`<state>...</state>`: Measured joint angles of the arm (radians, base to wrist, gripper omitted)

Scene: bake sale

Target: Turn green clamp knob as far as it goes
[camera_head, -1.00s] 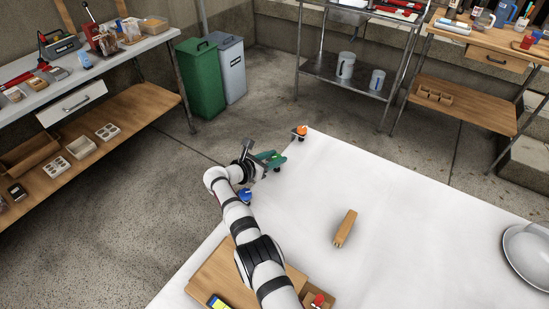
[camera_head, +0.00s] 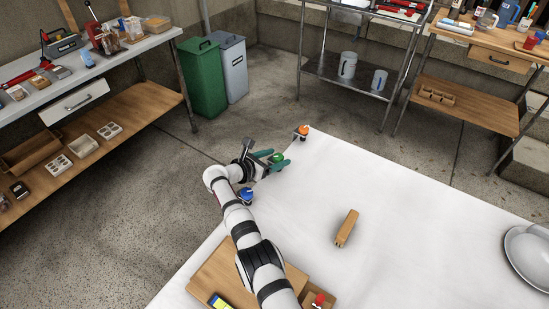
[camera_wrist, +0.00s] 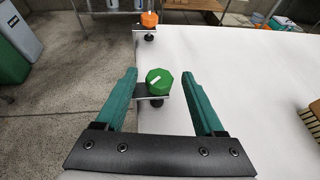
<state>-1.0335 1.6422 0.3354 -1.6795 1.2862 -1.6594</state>
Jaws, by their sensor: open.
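The green clamp knob (camera_wrist: 159,82) is faceted with a small white mark on top. It sits on a dark clamp at the table's edge, and it also shows in the head view (camera_head: 277,157). My gripper (camera_wrist: 161,76) is open, its two teal fingers standing either side of the knob with a gap on both sides. In the head view my gripper (camera_head: 276,158) is at the left edge of the white table (camera_head: 320,190). The lower part of the clamp is partly hidden.
An orange clamp knob (camera_wrist: 149,19) stands farther along the same edge. A blue knob (camera_head: 245,194) is on the nearer side, close to my arm.

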